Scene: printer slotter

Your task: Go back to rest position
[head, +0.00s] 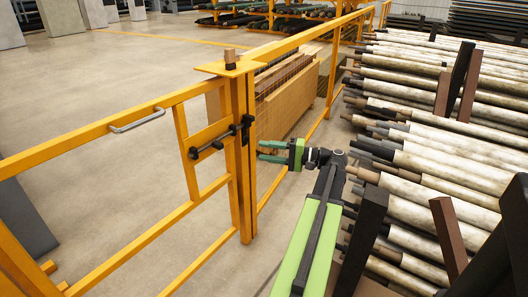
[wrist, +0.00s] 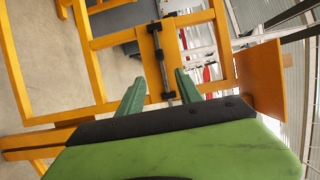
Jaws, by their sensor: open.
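My gripper (head: 260,151) is open and empty in the head view. Its two green fingers point left at the yellow gate post, just right of the dark latch (head: 212,143). In the wrist view, the fingers of my gripper (wrist: 157,82) are spread, and the latch (wrist: 164,62) on its yellow plate shows beyond and between them. A small gap seems to separate the fingers from the latch; contact cannot be told for sure. My green and black arm stretches up from the lower part of the head view.
The yellow gate (head: 120,258) meets the post at the latch and carries a grey handle (head: 138,120). Racks of pale rollers (head: 430,165) crowd the right side. Open concrete floor lies left.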

